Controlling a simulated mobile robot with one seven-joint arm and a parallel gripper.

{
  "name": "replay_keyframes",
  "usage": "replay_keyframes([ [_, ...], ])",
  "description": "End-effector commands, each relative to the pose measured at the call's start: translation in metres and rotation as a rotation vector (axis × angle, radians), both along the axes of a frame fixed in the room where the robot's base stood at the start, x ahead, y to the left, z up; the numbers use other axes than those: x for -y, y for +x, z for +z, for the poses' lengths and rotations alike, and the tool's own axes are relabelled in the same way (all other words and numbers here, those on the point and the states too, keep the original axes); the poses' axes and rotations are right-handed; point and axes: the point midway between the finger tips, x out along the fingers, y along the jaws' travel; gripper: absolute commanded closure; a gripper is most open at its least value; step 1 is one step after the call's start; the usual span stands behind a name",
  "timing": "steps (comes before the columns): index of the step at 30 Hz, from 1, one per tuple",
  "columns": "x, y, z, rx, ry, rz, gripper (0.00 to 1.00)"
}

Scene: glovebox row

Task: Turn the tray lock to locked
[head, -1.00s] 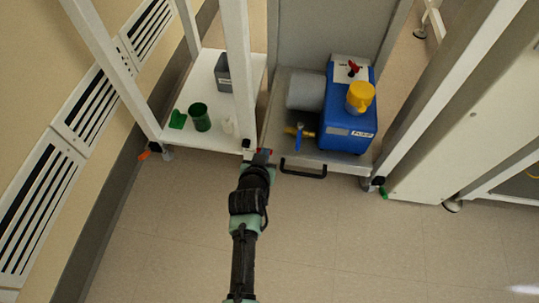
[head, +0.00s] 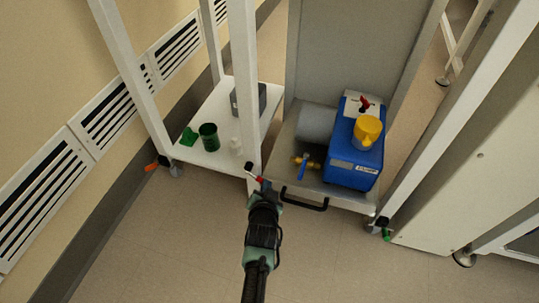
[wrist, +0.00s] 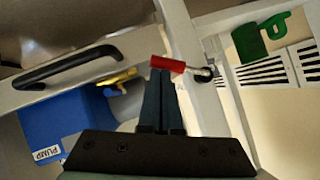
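The tray lock is a small lever with a red grip (head: 260,180) and a pale rod. It sits at the left front corner of the pump tray (head: 340,199), by the white frame post. In the head view the rod slants down and right from its dark pivot. In the wrist view the red grip (wrist: 168,63) lies across the tips of my gripper (wrist: 161,72), with the pivot to its right. My gripper (head: 265,186) has its fingers together; they touch or nearly touch the grip. I see no clear hold on it.
A black tray handle (head: 305,203) is just right of my gripper. A white shelf (head: 215,160) with a green cup (head: 209,137) is left. The floor in front is clear.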

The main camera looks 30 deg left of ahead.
Motion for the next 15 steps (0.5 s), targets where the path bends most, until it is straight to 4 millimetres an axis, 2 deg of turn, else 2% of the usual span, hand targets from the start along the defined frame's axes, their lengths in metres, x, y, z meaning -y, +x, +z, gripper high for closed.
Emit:
replay_keyframes([
  [15,-0.002,-0.001,-0.015,-0.001,-0.002,-0.001,1.0],
])
